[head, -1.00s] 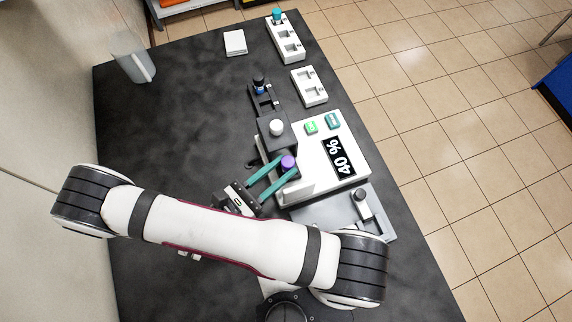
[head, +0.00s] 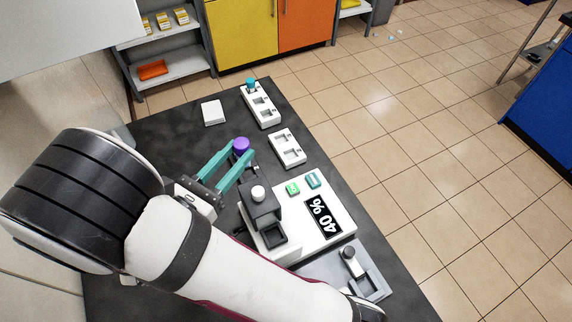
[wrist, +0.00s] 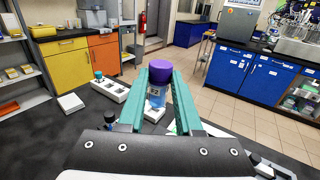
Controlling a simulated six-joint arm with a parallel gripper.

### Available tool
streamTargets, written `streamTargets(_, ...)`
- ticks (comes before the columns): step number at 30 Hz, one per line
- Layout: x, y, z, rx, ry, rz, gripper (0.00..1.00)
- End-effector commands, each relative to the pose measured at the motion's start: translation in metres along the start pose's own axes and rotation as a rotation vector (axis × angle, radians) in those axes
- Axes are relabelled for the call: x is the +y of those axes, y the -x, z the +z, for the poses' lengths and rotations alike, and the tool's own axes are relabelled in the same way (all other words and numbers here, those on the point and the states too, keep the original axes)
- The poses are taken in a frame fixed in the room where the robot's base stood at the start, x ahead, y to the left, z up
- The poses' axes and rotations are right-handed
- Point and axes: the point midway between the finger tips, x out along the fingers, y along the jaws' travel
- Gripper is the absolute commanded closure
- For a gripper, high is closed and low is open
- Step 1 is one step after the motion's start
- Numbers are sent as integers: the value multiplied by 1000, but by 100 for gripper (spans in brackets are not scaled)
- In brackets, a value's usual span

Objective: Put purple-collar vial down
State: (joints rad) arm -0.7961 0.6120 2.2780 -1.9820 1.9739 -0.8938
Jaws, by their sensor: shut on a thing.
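The purple-collar vial (head: 241,145) is held between the teal fingers of my gripper (head: 238,157). It is upright and above the dark table, left of the smaller white rack, in the head view. In the wrist view, the vial (wrist: 158,84) shows a purple top, blue contents and a label, pinched at the fingertips. The smaller white rack (head: 287,149) shows empty slots. The longer white rack (head: 261,106) holds a teal-capped vial (head: 251,85) at its far end. The black holder beneath the fingers is mostly hidden.
A white machine (head: 330,205) reads 40 % and has green and teal buttons. Its dark block with a white knob (head: 258,193) stands near my gripper. A grey plate (head: 365,285) with a black-topped part lies at the front right. A white square block (head: 213,112) lies at the back left.

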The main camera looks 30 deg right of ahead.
Motion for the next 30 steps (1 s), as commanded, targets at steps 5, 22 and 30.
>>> streamTargets(5,21,-22,42,-2,-8,55,100)
streamTargets(22,-54,-92,50,-8,-4,-378,100)
streamTargets(30,-134,-93,13,-9,-8,-852,100)
